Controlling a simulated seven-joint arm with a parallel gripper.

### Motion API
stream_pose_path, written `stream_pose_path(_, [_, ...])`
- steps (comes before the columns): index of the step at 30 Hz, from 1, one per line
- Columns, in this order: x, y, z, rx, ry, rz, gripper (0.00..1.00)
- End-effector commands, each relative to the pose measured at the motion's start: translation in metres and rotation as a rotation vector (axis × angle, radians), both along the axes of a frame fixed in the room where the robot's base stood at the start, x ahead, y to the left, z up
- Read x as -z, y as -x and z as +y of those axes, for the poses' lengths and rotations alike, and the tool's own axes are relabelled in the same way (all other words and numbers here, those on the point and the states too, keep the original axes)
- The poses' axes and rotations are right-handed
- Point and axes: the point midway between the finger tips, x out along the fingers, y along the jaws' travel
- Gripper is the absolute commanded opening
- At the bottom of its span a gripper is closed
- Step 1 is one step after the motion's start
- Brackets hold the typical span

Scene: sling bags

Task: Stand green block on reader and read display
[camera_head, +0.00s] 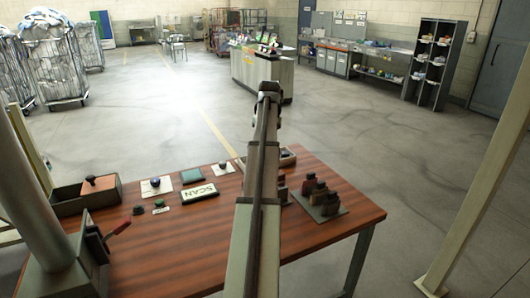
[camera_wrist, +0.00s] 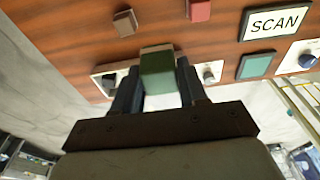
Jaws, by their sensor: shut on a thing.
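My gripper (camera_wrist: 157,85) shows in the wrist view, its two dark fingers closed on the sides of a green block (camera_wrist: 157,70). The block is over or near a pale tray (camera_wrist: 98,78) at the table edge; whether it touches anything below is unclear. In the head view my arm hides the gripper and block. A white SCAN sign (camera_head: 199,191) lies on the table left of my arm, also in the wrist view (camera_wrist: 277,22). A flat dark green pad (camera_head: 192,175) lies beside it, also in the wrist view (camera_wrist: 255,66). I cannot tell whether this pad is the reader or display.
A white panel with a dark knob (camera_head: 157,187) lies left of the pad. A dark board with several upright blocks (camera_head: 322,207) stands right of my arm. An open box with an orange-brown lid (camera_head: 99,184) is at the left. The front right tabletop (camera_head: 350,188) is clear.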

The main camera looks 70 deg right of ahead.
Motion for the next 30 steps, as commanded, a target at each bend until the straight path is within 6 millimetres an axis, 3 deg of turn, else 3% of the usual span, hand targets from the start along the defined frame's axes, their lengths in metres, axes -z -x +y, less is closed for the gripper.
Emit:
stream_pose_path(7, [-0.013,-0.004,0.001,-0.005,0.000,0.000,0.12])
stream_pose_path(11, [-0.013,-0.024,0.008,-0.032,0.000,0.000,0.12])
stream_pose_path(14, [-0.008,-0.052,0.018,-0.070,0.000,0.000,0.12])
stream_pose_path(30, [0.034,-0.241,0.076,-0.314,-0.002,0.000,0.12])
